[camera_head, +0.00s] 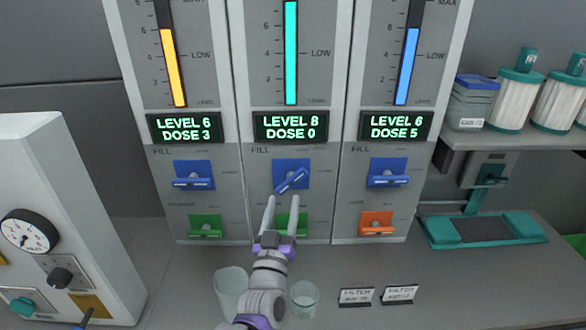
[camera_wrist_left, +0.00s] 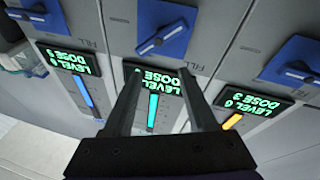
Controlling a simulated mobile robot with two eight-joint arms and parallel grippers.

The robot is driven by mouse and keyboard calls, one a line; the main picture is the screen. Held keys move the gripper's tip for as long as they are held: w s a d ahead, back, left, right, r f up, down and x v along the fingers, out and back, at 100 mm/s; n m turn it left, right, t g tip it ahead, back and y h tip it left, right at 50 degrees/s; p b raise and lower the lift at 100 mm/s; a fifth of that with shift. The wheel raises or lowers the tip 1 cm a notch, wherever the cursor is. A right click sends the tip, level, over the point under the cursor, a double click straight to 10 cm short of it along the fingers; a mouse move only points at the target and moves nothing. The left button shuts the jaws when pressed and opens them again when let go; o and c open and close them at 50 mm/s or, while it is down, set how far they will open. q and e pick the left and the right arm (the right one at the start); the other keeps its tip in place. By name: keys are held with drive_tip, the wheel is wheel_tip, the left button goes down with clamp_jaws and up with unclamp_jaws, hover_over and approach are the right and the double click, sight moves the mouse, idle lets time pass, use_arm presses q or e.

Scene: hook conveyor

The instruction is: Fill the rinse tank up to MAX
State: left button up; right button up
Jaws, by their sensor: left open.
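Three tall grey tank panels stand side by side; I cannot read which is named rinse. The middle gauge (camera_head: 291,55) has a teal bar, high up, its top out of frame; its display (camera_head: 291,126) reads LEVEL 8, DOSE 0. The middle blue fill handle (camera_head: 291,180) is tilted, its right end up. The left fill handle (camera_head: 193,182) and right fill handle (camera_head: 388,180) sit nearly level. My left gripper (camera_head: 283,202) is open and empty, just below the middle fill handle and in front of a green lower handle (camera_head: 291,222). The wrist view shows the middle handle (camera_wrist_left: 161,38) beyond my fingers.
The left display (camera_head: 186,127) reads LEVEL 6, DOSE 3; the right one (camera_head: 396,126) reads LEVEL 6, DOSE 5. Clear beakers (camera_head: 304,299) stand on the counter beside my arm. A dial console (camera_head: 70,225) stands left.

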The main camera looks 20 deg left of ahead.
sight(293, 182)
use_arm(q)
drive_tip(key=w+n+g+y+p, duration=0.1)
drive_tip(key=w+n, duration=0.2)
drive_tip(key=n, duration=0.5)
drive_tip(key=w+n+g+y+p, duration=0.1)
drive_tip(key=w+n, duration=0.3)
drive_tip(key=n, duration=0.5)
drive_tip(key=w+n+g+p, duration=0.1)
drive_tip(key=w+n, duration=0.2)
drive_tip(key=n, duration=0.6)
drive_tip(key=shift+w+a+r+g+y, duration=0.2)
drive_tip(key=shift+g+y, duration=0.1)
drive_tip(key=shift+y, duration=0.1)
use_arm(e)
drive_tip(key=r, duration=0.1)
drive_tip(key=w+r, duration=0.1)
drive_tip(key=r, duration=0.2)
drive_tip(key=shift+w+r, duration=0.1)
drive_tip(key=shift+w, duration=0.15)
use_arm(q)
clamp_jaws()
